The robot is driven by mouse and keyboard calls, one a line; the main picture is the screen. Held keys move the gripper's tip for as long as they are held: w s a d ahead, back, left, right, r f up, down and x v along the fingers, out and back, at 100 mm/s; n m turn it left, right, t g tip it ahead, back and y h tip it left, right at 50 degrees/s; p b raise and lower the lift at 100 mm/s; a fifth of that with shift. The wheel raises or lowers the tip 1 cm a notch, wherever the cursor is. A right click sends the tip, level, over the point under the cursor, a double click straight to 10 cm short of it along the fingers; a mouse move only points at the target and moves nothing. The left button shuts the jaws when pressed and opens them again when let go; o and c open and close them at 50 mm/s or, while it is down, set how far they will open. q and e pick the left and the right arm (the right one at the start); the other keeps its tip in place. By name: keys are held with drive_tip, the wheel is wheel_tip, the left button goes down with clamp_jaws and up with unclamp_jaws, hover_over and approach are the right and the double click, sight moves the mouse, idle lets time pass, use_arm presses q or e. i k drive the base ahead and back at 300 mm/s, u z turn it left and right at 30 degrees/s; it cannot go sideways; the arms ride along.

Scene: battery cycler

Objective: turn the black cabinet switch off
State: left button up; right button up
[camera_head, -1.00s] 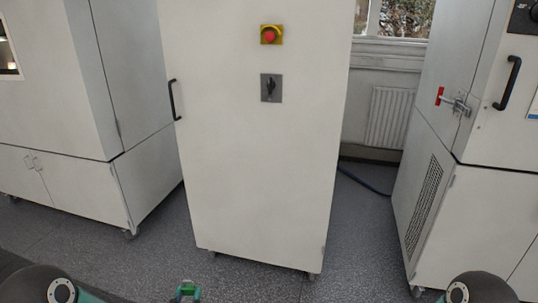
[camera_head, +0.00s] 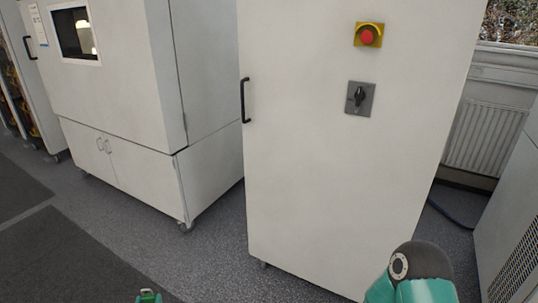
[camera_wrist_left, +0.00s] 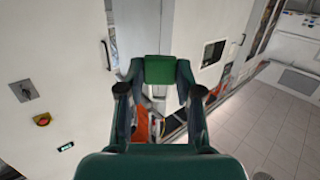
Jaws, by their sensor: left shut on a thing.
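The black cabinet switch (camera_head: 360,98) is a rotary knob on a square grey plate, on the front of a tall white cabinet (camera_head: 330,180). Its handle looks roughly upright, but it is small. The switch also shows in the left wrist view (camera_wrist_left: 24,90), at the left edge. My left gripper (camera_head: 148,296) barely shows at the bottom of the head view, low and well away from the switch. In the left wrist view its fingers are shut on a green block (camera_wrist_left: 160,70). My right gripper is not in view.
A red button on a yellow plate (camera_head: 368,35) sits above the switch. The cabinet has a black handle (camera_head: 245,100) at its left edge. Another white cabinet (camera_head: 125,175) on wheels stands to the left. Grey floor (camera_head: 180,250) is free in front.

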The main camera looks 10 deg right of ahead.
sight(359, 95)
drive_tip(key=i, duration=1.35)
drive_tip(key=z, duration=0.85)
